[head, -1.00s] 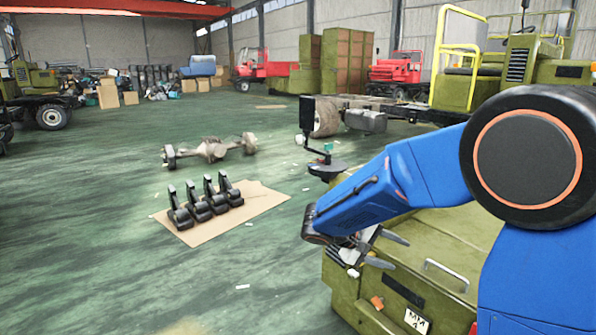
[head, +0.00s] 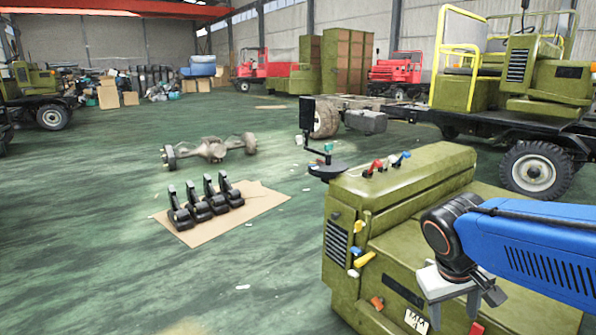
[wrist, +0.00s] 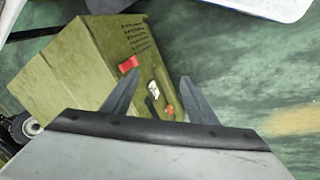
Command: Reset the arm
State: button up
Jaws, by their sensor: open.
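My blue arm (head: 545,245) reaches in from the right edge of the head view and is bent down at the wrist. My gripper (head: 455,314) hangs over the right front part of the green machine body, pointing down. In the wrist view the two dark fingers of my gripper (wrist: 163,72) stand apart with nothing between them. Behind them the wrist view shows the green machine body (wrist: 75,70), with a red part (wrist: 128,64) and a white plate (wrist: 153,88) on it.
The green body (head: 410,195) carries red, white and blue levers (head: 385,165) on top and yellow and blue knobs (head: 358,255) in front. A seat-like stand (head: 325,168) adjoins it. The green floor (head: 90,260) at left is clear.

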jog(key=s+a+t+y, duration=0.3)
jog(key=s, duration=0.4)
jog(key=shift+s+m, duration=0.2)
jog(key=shift+m, duration=0.2)
jog(key=shift+r, duration=0.1)
